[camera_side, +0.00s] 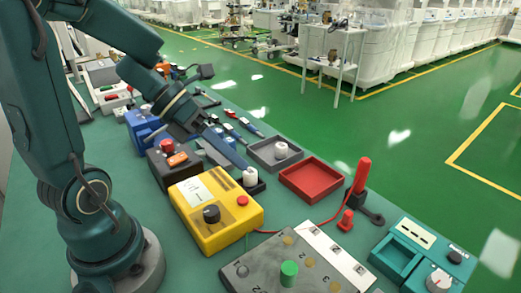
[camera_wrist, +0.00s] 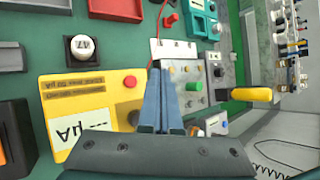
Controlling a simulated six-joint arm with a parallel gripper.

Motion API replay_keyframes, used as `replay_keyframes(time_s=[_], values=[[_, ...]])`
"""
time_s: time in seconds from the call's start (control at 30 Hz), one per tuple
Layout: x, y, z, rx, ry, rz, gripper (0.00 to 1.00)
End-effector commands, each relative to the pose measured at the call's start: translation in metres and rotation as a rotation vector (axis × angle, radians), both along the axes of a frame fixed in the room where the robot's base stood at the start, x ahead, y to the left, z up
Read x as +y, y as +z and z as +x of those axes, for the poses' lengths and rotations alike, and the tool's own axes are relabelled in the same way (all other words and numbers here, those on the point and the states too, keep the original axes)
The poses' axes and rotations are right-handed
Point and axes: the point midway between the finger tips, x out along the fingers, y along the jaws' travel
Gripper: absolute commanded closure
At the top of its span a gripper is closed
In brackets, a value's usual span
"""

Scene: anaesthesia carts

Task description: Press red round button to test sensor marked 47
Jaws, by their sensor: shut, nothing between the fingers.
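A yellow meter box (camera_side: 190,215) stands on the bench, with a small red round button (camera_side: 242,200) and a black knob (camera_side: 211,214). In the wrist view the box (camera_wrist: 85,90) has a display showing dashes and µA, and the red button (camera_wrist: 129,81) is in plain sight. A white round sensor (camera_side: 250,177) sits in a dark socket beside the box; its upside-down mark in the wrist view (camera_wrist: 82,45) looks like 47. My gripper (camera_side: 242,164) is shut and empty, above the bench near the sensor. In the wrist view its fingertips (camera_wrist: 160,66) appear right of the button.
A brown box with another red button (camera_side: 167,146) stands left of the meter. A red tray (camera_side: 312,180), a grey tray (camera_side: 274,153), a red-handled lever (camera_side: 361,178) and a grey panel with a green knob (camera_side: 289,272) lie around it. A red wire runs from the meter.

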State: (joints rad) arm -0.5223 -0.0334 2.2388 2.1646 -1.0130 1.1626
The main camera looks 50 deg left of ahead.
Motion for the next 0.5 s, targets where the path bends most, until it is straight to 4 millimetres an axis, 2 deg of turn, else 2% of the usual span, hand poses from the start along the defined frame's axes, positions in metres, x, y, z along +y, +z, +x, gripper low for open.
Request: replay_keyframes(time_s=[0.23, 0.5], values=[[0.000, -0.036, -0.001, 0.009, 0.003, -0.004, 1.00], [0.000, -0.057, 0.000, 0.003, 0.000, -0.001, 1.00]])
